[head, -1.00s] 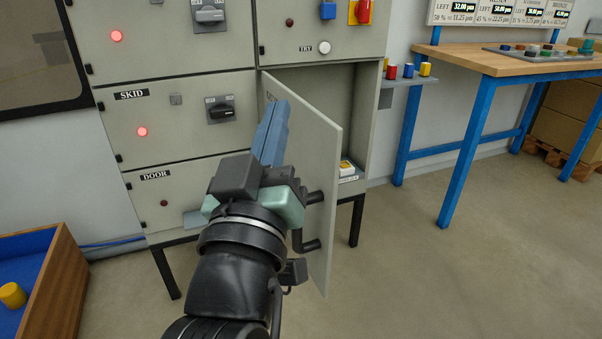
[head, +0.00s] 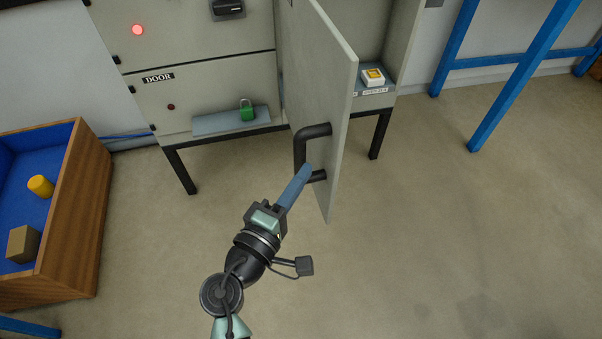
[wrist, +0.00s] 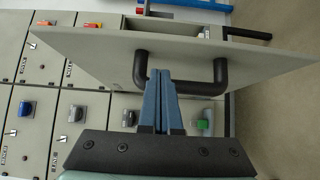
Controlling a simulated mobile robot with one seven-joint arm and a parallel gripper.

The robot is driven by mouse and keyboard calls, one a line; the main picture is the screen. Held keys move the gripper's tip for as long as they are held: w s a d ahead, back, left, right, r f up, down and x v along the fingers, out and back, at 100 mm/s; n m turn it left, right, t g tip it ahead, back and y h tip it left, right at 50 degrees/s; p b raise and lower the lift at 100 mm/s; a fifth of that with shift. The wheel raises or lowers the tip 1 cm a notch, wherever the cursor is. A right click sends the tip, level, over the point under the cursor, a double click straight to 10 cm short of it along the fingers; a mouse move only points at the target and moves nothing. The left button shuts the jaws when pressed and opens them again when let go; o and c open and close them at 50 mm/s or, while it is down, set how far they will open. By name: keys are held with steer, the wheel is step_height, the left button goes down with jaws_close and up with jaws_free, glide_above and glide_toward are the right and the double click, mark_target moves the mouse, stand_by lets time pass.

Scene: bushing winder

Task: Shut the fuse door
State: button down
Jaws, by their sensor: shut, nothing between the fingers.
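The fuse door (head: 335,85) is a grey panel that stands wide open, swung out from the cabinet. Its black U-shaped handle (head: 300,148) is on the face to the left. In the wrist view the door (wrist: 90,45) runs across the top, with the handle (wrist: 220,75) below it. My gripper (head: 307,168) is shut and empty, its blue fingers beside the handle's lower end. In the wrist view the fingertips (wrist: 163,74) overlap the handle near its left leg. I cannot tell whether they touch it.
The open compartment holds a small white and yellow box (head: 373,77). A green padlock (head: 246,110) sits on a ledge (head: 215,123) left of the door. A wooden bin (head: 75,215) stands at the left and a blue-legged bench (head: 520,80) at the right. The floor is clear.

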mark_target(328, 139)
steer(key=shift+b+x, duration=0.3)
steer(key=shift+x, duration=2.85)
